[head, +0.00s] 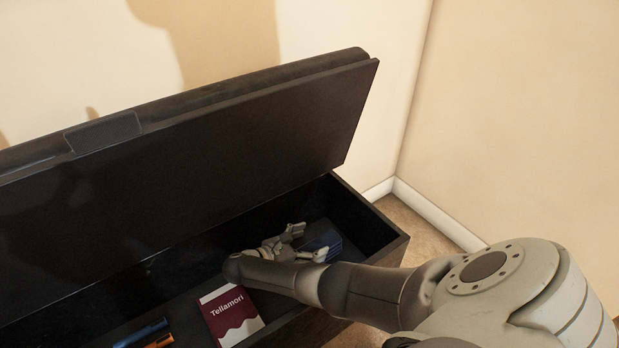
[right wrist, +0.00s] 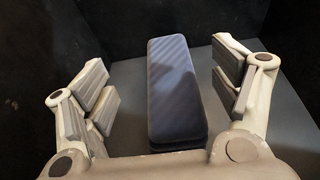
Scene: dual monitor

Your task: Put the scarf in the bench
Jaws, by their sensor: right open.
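The dark bench (head: 385,243) stands against the wall with its lid (head: 240,135) raised. A folded dark blue striped cloth, which looks like the scarf (head: 322,238), lies on the bench floor near its right end. It also shows in the right wrist view (right wrist: 174,85), centred between my fingers. My right gripper (head: 305,243) is inside the bench, open, with its fingers apart on both sides of the scarf; I see gaps on each side. The scarf's near end is partly hidden by the gripper's palm. My left gripper is not in view.
A maroon and white book (head: 231,314) marked "Tellamori" lies in the bench, left of my right forearm. Blue (head: 141,333) and orange (head: 159,342) items lie farther left. The bench walls and raised lid bound my right gripper's space.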

